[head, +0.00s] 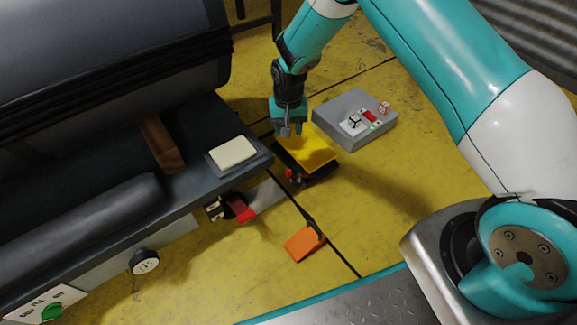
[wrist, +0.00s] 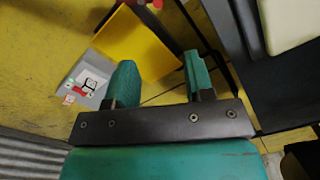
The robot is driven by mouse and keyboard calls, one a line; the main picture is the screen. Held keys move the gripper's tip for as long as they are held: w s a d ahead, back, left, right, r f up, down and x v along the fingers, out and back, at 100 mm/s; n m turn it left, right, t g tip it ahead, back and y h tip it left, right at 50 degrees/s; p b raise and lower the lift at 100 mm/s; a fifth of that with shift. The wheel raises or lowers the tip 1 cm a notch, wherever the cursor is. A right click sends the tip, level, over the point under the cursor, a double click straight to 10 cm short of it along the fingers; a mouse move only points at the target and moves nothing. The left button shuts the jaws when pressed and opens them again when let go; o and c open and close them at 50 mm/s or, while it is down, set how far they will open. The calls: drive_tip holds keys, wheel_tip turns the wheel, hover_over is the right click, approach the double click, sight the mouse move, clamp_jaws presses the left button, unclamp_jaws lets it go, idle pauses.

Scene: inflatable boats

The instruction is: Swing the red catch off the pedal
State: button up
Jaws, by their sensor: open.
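The pedal is a yellow plate (head: 308,150) on a dark base on the floor, tilted. It also shows in the wrist view (wrist: 140,45). A small red catch (head: 297,181) with dark parts sits at the pedal's near left edge; its exact shape is too small to tell. In the wrist view small red and dark parts (wrist: 152,5) show at the plate's top edge. My gripper (head: 287,131) points down over the pedal's far left edge. Its two teal fingers (wrist: 160,78) are apart, with nothing between them. I cannot tell whether they touch the plate.
A grey control box (head: 350,132) with switches stands right of the pedal. A dark bench (head: 190,195) with a cream pad (head: 233,152) lies left. A red-handled part (head: 240,208) juts from it. An orange wedge (head: 304,243) lies nearer. Yellow floor right of the wedge is clear.

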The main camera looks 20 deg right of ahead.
sight(288, 171)
drive_tip(key=f+m+b, duration=0.1)
drive_tip(key=f+b, duration=0.2)
drive_tip(key=f, duration=0.4)
drive_tip(key=f+m+b, duration=0.1)
drive_tip(key=f+b, duration=0.3)
drive_tip(key=f, duration=0.3)
drive_tip(key=w+f+m+b, duration=0.1)
drive_tip(key=f+b, duration=0.2)
drive_tip(key=f, duration=0.4)
drive_tip(key=shift+d+f+m+b, duration=0.1)
drive_tip(key=shift+d+m+b, duration=0.2)
drive_tip(key=shift+m, duration=0.1)
drive_tip(key=shift+c, duration=0.4)
clamp_jaws()
